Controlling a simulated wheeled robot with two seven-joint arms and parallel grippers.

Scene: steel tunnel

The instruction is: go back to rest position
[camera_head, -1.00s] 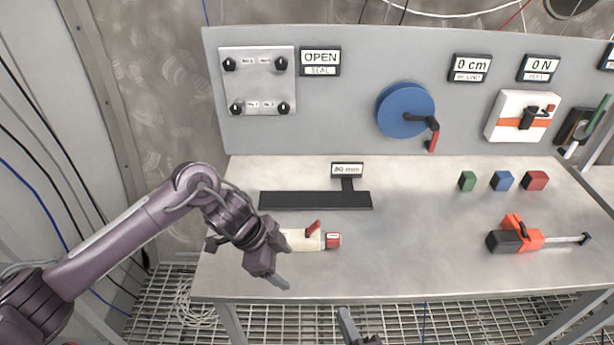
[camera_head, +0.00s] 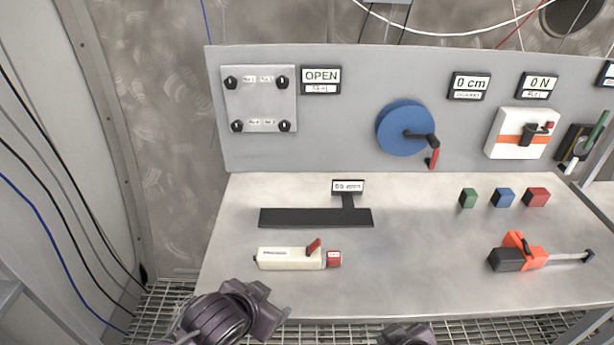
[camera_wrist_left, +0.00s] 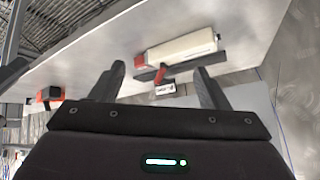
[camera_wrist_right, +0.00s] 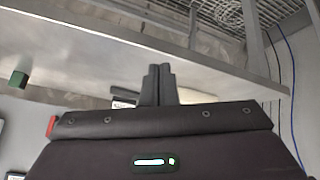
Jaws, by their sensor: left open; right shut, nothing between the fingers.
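My left gripper (camera_head: 262,312) is at the front left edge of the table in the head view. The left wrist view shows its two fingers (camera_wrist_left: 160,88) apart, with nothing between them. My right gripper (camera_head: 405,335) is only partly in the head view, at the bottom edge in front of the table. In the right wrist view its fingers (camera_wrist_right: 157,85) are together and empty. The cream cylinder tool with a red lever (camera_head: 290,258) lies on the table, beyond my left gripper and apart from it. It also shows in the left wrist view (camera_wrist_left: 182,48).
The table (camera_head: 420,275) holds a black scale (camera_head: 315,217), green (camera_head: 468,198), blue (camera_head: 503,198) and red (camera_head: 537,197) blocks, and an orange-black tool (camera_head: 520,254). The back panel carries a blue crank wheel (camera_head: 402,128). The table's front middle is clear.

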